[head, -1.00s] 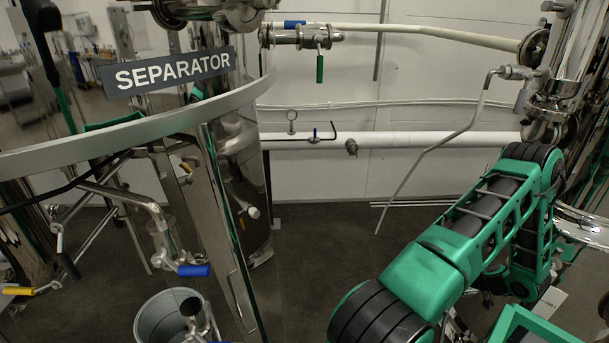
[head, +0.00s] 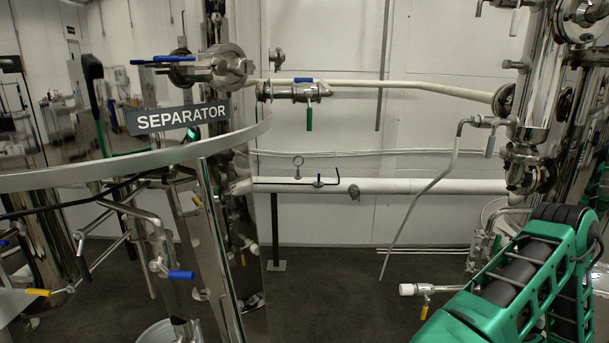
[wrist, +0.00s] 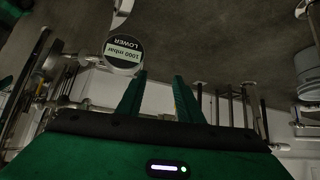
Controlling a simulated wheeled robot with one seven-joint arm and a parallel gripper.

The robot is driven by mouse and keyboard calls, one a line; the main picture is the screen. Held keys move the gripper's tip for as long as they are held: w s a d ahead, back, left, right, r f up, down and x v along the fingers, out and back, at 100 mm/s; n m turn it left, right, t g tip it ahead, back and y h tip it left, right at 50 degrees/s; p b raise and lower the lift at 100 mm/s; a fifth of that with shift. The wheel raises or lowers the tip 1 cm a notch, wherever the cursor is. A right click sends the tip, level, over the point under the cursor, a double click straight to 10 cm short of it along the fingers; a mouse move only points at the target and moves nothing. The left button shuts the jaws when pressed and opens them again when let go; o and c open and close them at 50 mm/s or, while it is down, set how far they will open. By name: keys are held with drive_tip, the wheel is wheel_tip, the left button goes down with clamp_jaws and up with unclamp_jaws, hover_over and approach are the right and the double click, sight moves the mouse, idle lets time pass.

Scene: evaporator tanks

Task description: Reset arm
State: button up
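My green arm (head: 510,285) reaches in at the lower right of the head view, folded at a joint near the right edge. Its end is outside that view. In the wrist view my gripper (wrist: 159,78) shows two green fingers standing apart, with nothing between them. A round label reading "1000 mbar LOWER" (wrist: 123,53) appears upside down just beyond the left fingertip. I cannot tell whether they touch.
A steel separator tank with a "SEPARATOR" sign (head: 182,118) stands at the left. A valve with a blue handle (head: 181,275) is below it. Steel pipework (head: 525,150) rises near my arm on the right. Dark floor (head: 340,285) lies open between them.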

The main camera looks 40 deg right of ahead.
drive_tip(key=w+a+r+n+g+y, duration=0.1)
drive_tip(key=w+a+r+n+y, duration=0.3)
drive_tip(key=w+r, duration=0.85)
drive_tip(key=w+a+r+m+g, duration=0.1)
drive_tip(key=w+a+r+g, duration=0.1)
drive_tip(key=w+a+r, duration=0.4)
drive_tip(key=w+a+r+m+g, duration=0.1)
drive_tip(key=w+a+r, duration=0.3)
drive_tip(key=a+r, duration=0.4)
drive_tip(key=a+r+g, duration=0.1)
drive_tip(key=a+r, duration=0.4)
drive_tip(key=a, duration=0.4)
drive_tip(key=s+a+r+m+g, duration=0.1)
drive_tip(key=s+a+r, duration=0.3)
drive_tip(key=a, duration=0.6)
drive_tip(key=s+a+r+m+g, duration=0.1)
drive_tip(key=s+a+r, duration=0.4)
drive_tip(key=a, duration=0.5)
drive_tip(key=s+m, duration=0.1)
drive_tip(key=s, duration=0.1)
drive_tip(key=shift+s+r+g+y, duration=0.2)
drive_tip(key=shift+s+g+y, duration=0.1)
drive_tip(key=shift+s+g, duration=0.1)
